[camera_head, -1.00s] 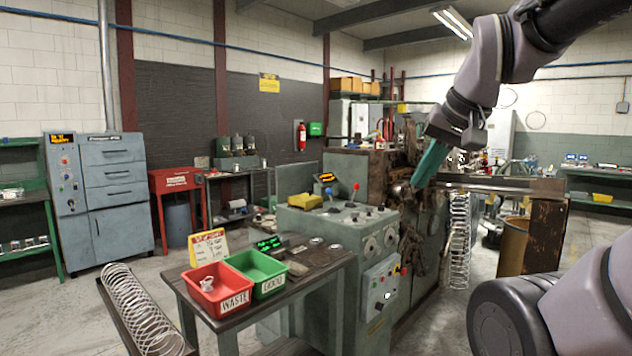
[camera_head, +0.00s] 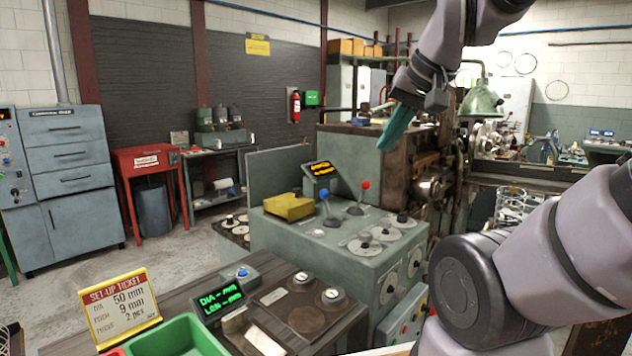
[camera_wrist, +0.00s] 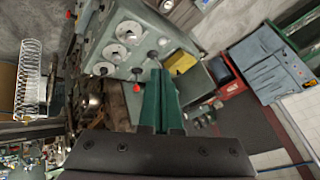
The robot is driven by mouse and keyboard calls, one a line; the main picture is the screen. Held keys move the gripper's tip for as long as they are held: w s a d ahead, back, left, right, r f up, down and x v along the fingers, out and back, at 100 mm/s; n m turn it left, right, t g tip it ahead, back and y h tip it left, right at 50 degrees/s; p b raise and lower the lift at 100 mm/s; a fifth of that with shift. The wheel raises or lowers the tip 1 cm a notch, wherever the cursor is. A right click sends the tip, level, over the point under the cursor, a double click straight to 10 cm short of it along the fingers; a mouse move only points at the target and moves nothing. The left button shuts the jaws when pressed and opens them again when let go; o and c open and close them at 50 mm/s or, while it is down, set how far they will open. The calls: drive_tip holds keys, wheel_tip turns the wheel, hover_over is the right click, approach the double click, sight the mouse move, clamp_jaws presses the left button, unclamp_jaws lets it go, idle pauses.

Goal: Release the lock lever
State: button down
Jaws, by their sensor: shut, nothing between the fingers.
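Two levers stand on top of the green machine console (camera_head: 335,255): a blue-knobbed lever (camera_head: 326,205) and, to its right, a red-knobbed lever (camera_head: 361,197). I cannot tell by marking which is the lock lever. My gripper (camera_head: 386,146), with teal fingers, is shut and empty. In the head view it appears above and right of both knobs, apart from them. In the wrist view, the shut fingers (camera_wrist: 160,75) point toward the console, and the red knob (camera_wrist: 137,88) shows just left of them.
A small amber display (camera_head: 321,168) stands behind the levers. The rusty coiler head (camera_head: 432,180) is close on the right. A table with a green tray (camera_head: 180,338) and set-up ticket (camera_head: 118,308) is in front.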

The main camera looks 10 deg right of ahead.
idle(0.3)
drive_tip(key=w+a+r+n+g, duration=0.1)
drive_tip(key=w+n, duration=0.1)
drive_tip(key=w, duration=0.8)
drive_tip(key=w+a+r+n+g, duration=0.1)
drive_tip(key=w+n+g, duration=0.15)
drive_tip(key=w, duration=0.75)
drive_tip(key=w+a+f+n, duration=0.1)
drive_tip(key=w+f+n, duration=0.1)
drive_tip(key=w+f, duration=0.5)
drive_tip(key=w+a+f+n+g+h, duration=0.1)
drive_tip(key=w+f, duration=0.5)
drive_tip(key=w, duration=0.8)
drive_tip(key=shift+w+a+f+n, duration=0.2)
drive_tip(key=shift+a+f+n, duration=0.15)
drive_tip(key=shift+a+n, duration=0.45)
drive_tip(key=shift+f+g, duration=0.1)
drive_tip(key=shift+g, duration=0.15)
